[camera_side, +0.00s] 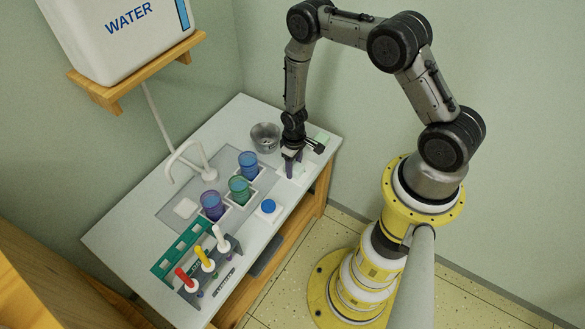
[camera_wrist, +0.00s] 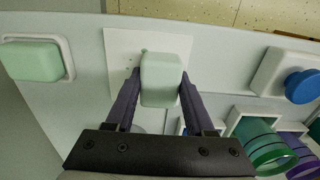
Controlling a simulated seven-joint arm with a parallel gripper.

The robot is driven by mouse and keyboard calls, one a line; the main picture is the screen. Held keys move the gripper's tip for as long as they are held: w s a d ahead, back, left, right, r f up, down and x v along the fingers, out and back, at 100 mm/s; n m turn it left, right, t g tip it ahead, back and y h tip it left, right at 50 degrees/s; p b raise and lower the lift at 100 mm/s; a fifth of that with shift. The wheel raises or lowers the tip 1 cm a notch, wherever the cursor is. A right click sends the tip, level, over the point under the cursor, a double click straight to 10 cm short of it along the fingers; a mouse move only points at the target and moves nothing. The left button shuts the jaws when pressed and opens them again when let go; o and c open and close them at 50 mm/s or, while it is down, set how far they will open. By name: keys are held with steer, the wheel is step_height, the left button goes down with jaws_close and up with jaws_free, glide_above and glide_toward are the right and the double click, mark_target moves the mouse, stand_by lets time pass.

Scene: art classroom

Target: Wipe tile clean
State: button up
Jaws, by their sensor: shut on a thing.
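A white square tile (camera_wrist: 122,52) lies on the worktop and shows at the top middle of the wrist view. My gripper (camera_wrist: 160,84) is shut on a pale green sponge block (camera_wrist: 161,75), one dark finger on each side. The sponge is over the tile and covers its middle; I cannot tell whether they touch. In the side view my gripper (camera_side: 290,172) points down at the right end of the worktop, and the sponge is mostly hidden by the fingers.
A second pale green block (camera_wrist: 34,61) sits in a white holder left of the tile. A blue disc (camera_side: 268,206) on a white holder, a blue cup (camera_side: 248,165), green cup (camera_side: 239,189), purple cup (camera_side: 212,205) and grey bowl (camera_side: 265,136) stand nearby. Markers stand at the far end.

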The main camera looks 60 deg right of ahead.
mark_target(303, 161)
steer(key=d, duration=0.2)
steer(key=shift+d+r, duration=0.25)
steer(key=shift+d, duration=0.05)
steer(key=shift+d+f, duration=0.2)
steer(key=shift+d, duration=0.15)
steer(key=shift+d+f, duration=0.1)
steer(key=shift+d, duration=1.05)
step_height(303, 161, up, 8)
steer(key=shift+r, duration=0.2)
